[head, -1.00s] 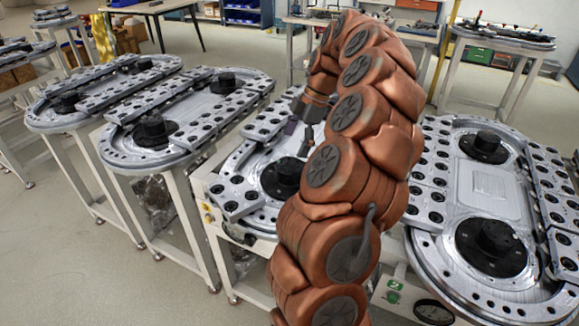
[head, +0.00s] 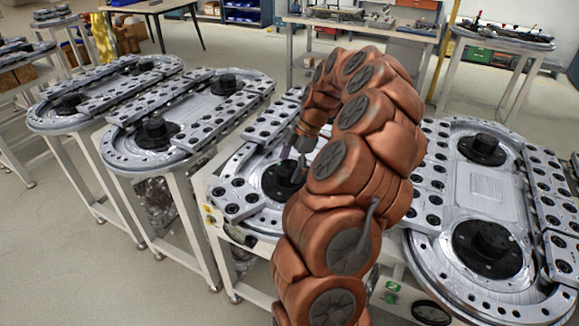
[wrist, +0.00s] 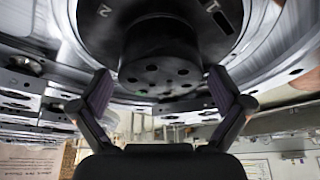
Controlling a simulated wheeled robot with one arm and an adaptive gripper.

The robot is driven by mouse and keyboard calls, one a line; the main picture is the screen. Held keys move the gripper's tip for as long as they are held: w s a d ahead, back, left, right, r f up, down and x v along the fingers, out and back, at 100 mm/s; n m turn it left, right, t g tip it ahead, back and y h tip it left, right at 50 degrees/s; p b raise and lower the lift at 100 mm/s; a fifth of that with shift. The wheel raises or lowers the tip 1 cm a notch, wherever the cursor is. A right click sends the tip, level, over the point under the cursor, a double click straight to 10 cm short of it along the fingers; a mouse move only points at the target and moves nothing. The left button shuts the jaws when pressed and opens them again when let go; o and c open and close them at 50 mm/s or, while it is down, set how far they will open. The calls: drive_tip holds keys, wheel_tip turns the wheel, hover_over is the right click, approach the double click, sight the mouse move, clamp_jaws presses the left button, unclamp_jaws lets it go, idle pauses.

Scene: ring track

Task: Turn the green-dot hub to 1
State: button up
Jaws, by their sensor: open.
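A black round hub (wrist: 160,45) fills the upper middle of the wrist view, with a raised knob that has holes in its end face. White marks "2" and "1" show on its disc, the 2 at upper left and the 1 at upper right. My gripper (wrist: 161,82) is open, one finger on each side of the knob; I cannot tell whether they touch it. In the head view, my gripper (head: 299,152) is above the near hub (head: 280,182) of the middle ring track, partly covering it.
The middle track (head: 236,168) stands between another ring track (head: 110,150) on the left and a larger one (head: 440,255) on the right, which carries two black hubs. A green button (head: 391,286) is on the right track's front. My arm hides part of the middle track.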

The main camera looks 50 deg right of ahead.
drive_tip(key=shift+f, duration=0.15)
drive_tip(key=c, duration=1)
drive_tip(key=shift+f+m+b, duration=0.1)
drive_tip(key=shift+m+b, duration=0.2)
drive_tip(key=shift+b, duration=0.2)
